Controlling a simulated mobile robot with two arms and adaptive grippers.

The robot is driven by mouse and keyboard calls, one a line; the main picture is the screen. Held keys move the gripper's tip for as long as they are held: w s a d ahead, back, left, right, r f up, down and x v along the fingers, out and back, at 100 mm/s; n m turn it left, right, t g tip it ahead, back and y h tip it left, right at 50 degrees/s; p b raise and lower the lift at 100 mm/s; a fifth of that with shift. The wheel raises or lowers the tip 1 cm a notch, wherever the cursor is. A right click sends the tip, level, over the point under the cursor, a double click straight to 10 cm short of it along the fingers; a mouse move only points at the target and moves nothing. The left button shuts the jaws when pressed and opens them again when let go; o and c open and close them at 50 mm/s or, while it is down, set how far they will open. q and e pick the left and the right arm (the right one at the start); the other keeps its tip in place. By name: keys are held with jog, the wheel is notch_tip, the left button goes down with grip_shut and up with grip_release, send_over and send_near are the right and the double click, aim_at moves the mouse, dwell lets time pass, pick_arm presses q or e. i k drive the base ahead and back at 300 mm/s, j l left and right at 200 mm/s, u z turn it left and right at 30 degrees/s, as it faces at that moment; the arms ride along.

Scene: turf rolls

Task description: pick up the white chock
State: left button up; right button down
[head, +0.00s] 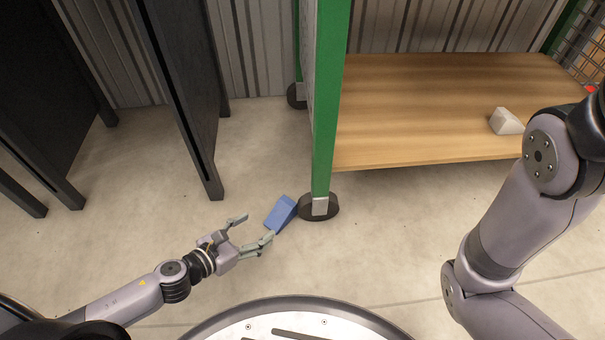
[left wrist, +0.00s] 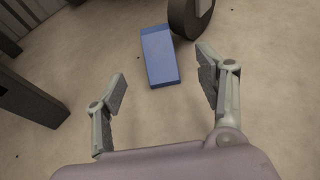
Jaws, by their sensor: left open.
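The white chock (head: 506,121) is a small wedge-like block on the wooden shelf (head: 430,100), toward its right end near the front edge. My left gripper (head: 256,230) is low over the floor, well to the left of the white chock. It is open and empty. A blue chock (head: 280,213) lies on the floor just beyond its fingers, and it also shows in the left wrist view (left wrist: 159,57), ahead of the gap between the open fingers (left wrist: 164,85). My right arm comes in at the right, beside the white chock in the picture; its gripper is out of view.
A green post (head: 326,120) stands on a dark round foot (head: 318,207) beside the blue chock. Dark upright panels (head: 190,80) stand on the left. A wire mesh (head: 588,45) and a small red thing (head: 590,88) are at the right. Floor in front of the shelf is clear.

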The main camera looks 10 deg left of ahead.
aim_at(502, 122)
jog(key=z, duration=0.95)
